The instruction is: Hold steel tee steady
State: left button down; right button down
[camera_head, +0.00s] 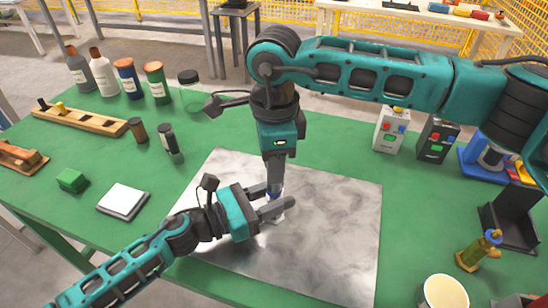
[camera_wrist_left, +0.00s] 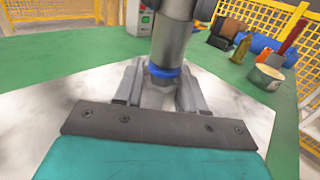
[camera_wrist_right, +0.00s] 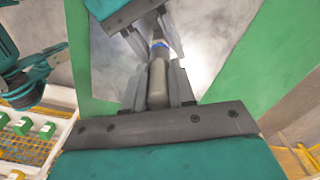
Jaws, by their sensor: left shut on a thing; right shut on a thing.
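My left gripper (camera_head: 276,205) reaches in from the left, low over the grey metal sheet. It is shut on a grey metal piece, which I take as the steel tee (camera_wrist_left: 154,97), just below a blue ring (camera_wrist_left: 162,72). My right gripper (camera_head: 274,182) points straight down above it. It is shut on a rounded grey cylindrical part (camera_wrist_right: 157,84), in line with the blue ring (camera_wrist_right: 158,45). The fingers hide much of the tee, and I cannot tell how far the two parts are joined.
The metal sheet (camera_head: 335,235) lies on the green table (camera_head: 330,128). Several bottles (camera_head: 104,72), a white pad (camera_head: 123,199) and a green block (camera_head: 72,180) stand left.

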jog(key=shift+f, duration=0.35)
jog(key=c, duration=0.9)
grip_release()
jog(key=shift+o, duration=0.2)
notch_tip(320, 180, up, 12)
pick_arm(q)
jog(key=c, duration=0.6)
grip_release()
jog(key=shift+o, duration=0.2)
jog(key=shift+a, duration=0.1)
